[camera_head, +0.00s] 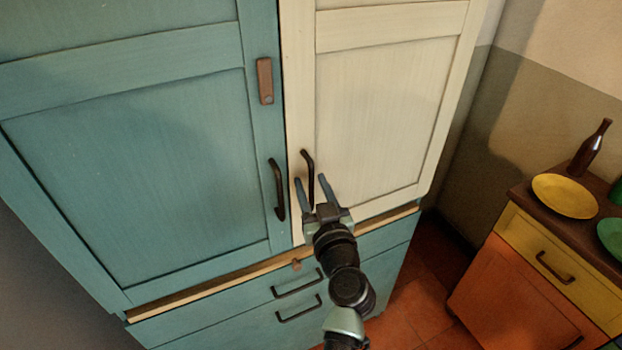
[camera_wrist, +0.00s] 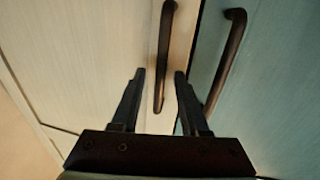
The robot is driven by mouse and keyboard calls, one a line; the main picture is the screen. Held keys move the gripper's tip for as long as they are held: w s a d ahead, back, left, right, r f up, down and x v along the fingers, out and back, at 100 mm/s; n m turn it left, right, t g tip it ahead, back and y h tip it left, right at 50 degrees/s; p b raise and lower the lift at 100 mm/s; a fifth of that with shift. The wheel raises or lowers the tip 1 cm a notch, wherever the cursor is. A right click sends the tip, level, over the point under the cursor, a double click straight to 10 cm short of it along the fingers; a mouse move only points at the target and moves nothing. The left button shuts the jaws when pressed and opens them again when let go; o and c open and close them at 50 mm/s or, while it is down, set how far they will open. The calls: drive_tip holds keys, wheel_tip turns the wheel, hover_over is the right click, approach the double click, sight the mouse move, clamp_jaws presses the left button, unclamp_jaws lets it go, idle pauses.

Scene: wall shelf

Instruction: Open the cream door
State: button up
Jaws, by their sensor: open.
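The cream door (camera_head: 380,110) is on the right half of the cupboard and looks shut. It also fills the left part of the wrist view (camera_wrist: 80,60). Its dark vertical handle (camera_head: 309,172) is near its left edge. My gripper (camera_head: 312,187) is open, with its two fingers pointing up the door on either side of the handle in the head view. In the wrist view the cream door's handle (camera_wrist: 163,55) runs down between the fingertips, and neither finger visibly touches it. How far the fingers reach around it in depth I cannot tell.
The teal door (camera_head: 140,160) beside it has its own dark handle (camera_head: 277,188), close to my gripper's left. Teal drawers (camera_head: 300,300) lie below. An orange and yellow cabinet (camera_head: 530,270) stands at right, bearing a yellow plate (camera_head: 565,196) and a bottle (camera_head: 590,150).

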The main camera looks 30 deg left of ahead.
drive_tip(key=shift+w+a, duration=0.3)
drive_tip(key=shift+a, duration=0.1)
clamp_jaws()
idle(1.3)
